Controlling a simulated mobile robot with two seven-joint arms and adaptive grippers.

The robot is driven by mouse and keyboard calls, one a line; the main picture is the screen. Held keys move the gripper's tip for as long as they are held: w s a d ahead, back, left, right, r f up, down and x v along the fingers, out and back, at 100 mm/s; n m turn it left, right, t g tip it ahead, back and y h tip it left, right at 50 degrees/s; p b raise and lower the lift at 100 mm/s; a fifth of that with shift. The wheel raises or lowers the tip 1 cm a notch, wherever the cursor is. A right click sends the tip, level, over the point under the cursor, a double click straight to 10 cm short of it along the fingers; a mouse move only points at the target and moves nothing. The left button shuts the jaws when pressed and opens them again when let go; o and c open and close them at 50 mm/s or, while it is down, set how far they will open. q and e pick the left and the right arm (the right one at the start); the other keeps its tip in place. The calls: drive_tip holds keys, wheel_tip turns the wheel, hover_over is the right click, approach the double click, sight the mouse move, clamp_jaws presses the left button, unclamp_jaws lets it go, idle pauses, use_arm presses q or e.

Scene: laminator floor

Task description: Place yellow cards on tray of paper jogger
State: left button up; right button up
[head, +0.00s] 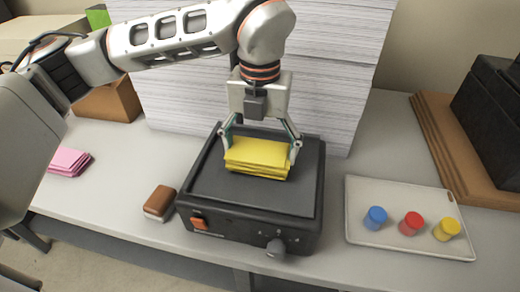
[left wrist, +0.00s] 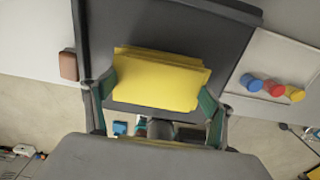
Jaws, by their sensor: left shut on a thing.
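A stack of yellow cards (head: 258,155) is between the fingers of my left gripper (head: 260,145), over the tray of the paper jogger (head: 215,185). The left gripper is shut on the cards, with a finger at each end of the stack. The cards also show in the left wrist view (left wrist: 160,80), with the dark jogger tray (left wrist: 190,25) behind them. I cannot tell whether the stack touches the tray or is slightly above it. The jogger has an orange switch and a knob on its front. My right gripper is in neither view.
A tall stack of white paper (head: 330,80) stands behind the jogger. A pale tray (head: 410,190) with blue, red and yellow pots is at the right. A brown block (head: 160,202) lies left of the jogger, and pink cards (head: 69,161) lie further left.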

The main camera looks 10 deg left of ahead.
sight(260, 150)
use_arm(q)
drive_tip(key=shift+f, duration=0.3)
drive_tip(key=shift+f, duration=0.2)
drive_tip(key=o, duration=1.3)
wheel_tip(260, 150, up, 12)
drive_tip(key=shift+r+b, duration=0.2)
drive_tip(key=shift+b, duration=0.5)
